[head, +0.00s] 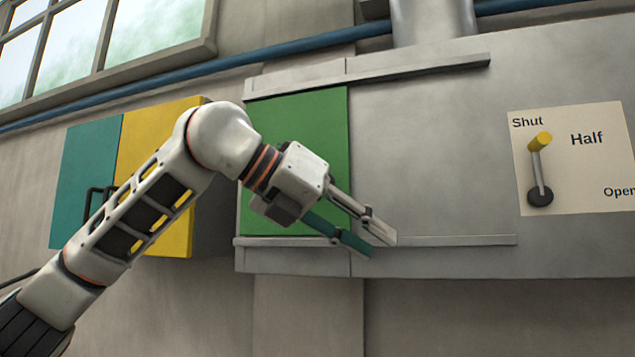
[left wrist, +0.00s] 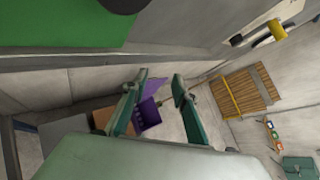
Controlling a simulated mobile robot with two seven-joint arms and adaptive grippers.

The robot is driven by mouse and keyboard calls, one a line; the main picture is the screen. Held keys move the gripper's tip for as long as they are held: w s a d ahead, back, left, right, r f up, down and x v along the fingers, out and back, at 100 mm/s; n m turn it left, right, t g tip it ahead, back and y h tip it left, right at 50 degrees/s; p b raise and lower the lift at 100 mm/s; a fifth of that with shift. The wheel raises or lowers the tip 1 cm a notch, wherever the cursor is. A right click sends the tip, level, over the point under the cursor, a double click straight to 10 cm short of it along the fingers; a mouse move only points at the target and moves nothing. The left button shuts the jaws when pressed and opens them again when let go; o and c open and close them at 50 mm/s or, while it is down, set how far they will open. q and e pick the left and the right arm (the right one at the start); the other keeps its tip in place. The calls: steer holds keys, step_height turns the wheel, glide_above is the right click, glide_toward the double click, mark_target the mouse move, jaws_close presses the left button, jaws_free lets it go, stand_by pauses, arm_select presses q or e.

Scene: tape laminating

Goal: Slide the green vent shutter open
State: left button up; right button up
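The green vent shutter (head: 305,118) is a flat green panel at the left end of a grey metal duct face, between an upper and a lower rail. Its lower middle is hidden behind my left gripper. My left gripper (head: 378,245) is in front of the shutter's lower right corner, its fingertips near the lower rail and just right of the shutter's edge. In the left wrist view the two fingers (left wrist: 160,82) are spread with nothing between them. The shutter (left wrist: 65,22) fills the upper left there. I cannot tell whether the gripper touches it. My right gripper is not in view.
The upper rail (head: 420,67) and lower rail (head: 455,240) stick out from the duct. Bare metal (head: 430,150) lies right of the shutter. A lever (head: 538,170) on a Shut/Half/Open plate stands at right. A yellow and teal cabinet (head: 138,150) is at left. A purple crate (left wrist: 148,113) is below.

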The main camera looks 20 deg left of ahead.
arm_select(q)
steer(key=s+a+r+n+t+y, duration=0.2)
steer(key=a+r, duration=0.3)
steer(key=r, duration=0.1)
steer(key=s+a+r+n+t+y, duration=0.2)
steer(key=s+a+r, duration=0.1)
steer(key=a+r, duration=0.35)
steer(key=x, duration=0.8)
steer(key=shift+d+r+p, duration=0.2)
steer(key=shift+d+p, duration=0.2)
steer(key=shift+d, duration=0.05)
steer(key=shift+w, duration=0.1)
jaws_close()
